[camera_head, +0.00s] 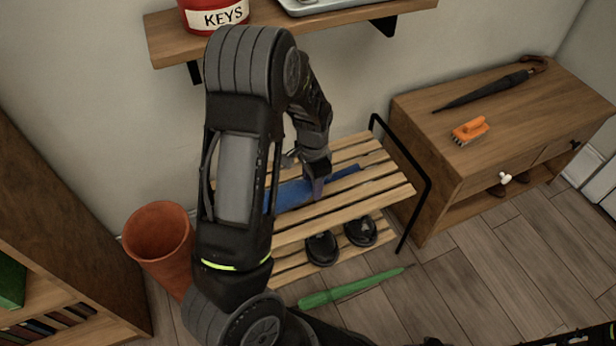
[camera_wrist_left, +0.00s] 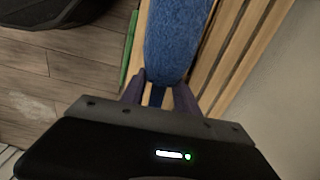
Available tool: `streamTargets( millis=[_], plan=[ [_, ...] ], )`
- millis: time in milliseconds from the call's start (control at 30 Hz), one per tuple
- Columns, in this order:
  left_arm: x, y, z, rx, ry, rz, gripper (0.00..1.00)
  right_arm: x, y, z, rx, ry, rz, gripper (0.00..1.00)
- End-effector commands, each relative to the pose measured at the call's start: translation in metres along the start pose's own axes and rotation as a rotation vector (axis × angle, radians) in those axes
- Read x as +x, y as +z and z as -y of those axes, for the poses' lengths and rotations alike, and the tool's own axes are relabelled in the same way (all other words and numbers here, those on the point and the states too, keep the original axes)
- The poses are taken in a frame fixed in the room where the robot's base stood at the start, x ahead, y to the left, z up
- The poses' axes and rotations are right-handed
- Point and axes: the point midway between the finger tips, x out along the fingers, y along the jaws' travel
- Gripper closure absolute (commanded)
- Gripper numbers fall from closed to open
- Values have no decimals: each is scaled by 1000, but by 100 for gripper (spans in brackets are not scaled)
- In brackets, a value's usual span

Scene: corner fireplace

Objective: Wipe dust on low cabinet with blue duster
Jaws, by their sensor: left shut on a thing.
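The blue duster (camera_head: 290,195) lies along the top slats of the wooden shoe rack (camera_head: 392,190), partly hidden behind my left arm. My left gripper (camera_head: 316,187) is shut on the duster, at the rack top. In the left wrist view, the fuzzy blue duster head (camera_wrist_left: 176,40) extends away from my left gripper (camera_wrist_left: 158,88), with a thin blue part between the fingers. The low wooden cabinet (camera_head: 425,135) stands to the right of the rack. I cannot make out dust on its top. My right gripper is not in view.
An umbrella (camera_head: 490,88) and an orange brush (camera_head: 469,131) lie on the cabinet. Black shoes (camera_head: 322,248) sit on the lower rack. A green duster (camera_head: 345,290) lies on the floor. A terracotta pot (camera_head: 158,240) stands left; a wall shelf (camera_head: 345,22) is above.

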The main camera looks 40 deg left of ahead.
Motion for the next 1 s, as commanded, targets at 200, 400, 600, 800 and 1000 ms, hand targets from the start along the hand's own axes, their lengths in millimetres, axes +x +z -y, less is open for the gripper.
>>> streamTargets(
  millis=[200,400,600,800,1000],
  plan=[
    [-33,-20,-18,-48,2,-2,96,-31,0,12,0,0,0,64],
    [-94,-58,-60,-175,4,-3,96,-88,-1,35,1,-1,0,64],
    [-149,-92,-111,-319,3,-1,95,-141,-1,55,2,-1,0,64],
    [-170,-106,-139,-408,0,0,95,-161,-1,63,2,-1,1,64],
    [-168,-108,-142,-424,0,0,95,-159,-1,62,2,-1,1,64]
  ],
)
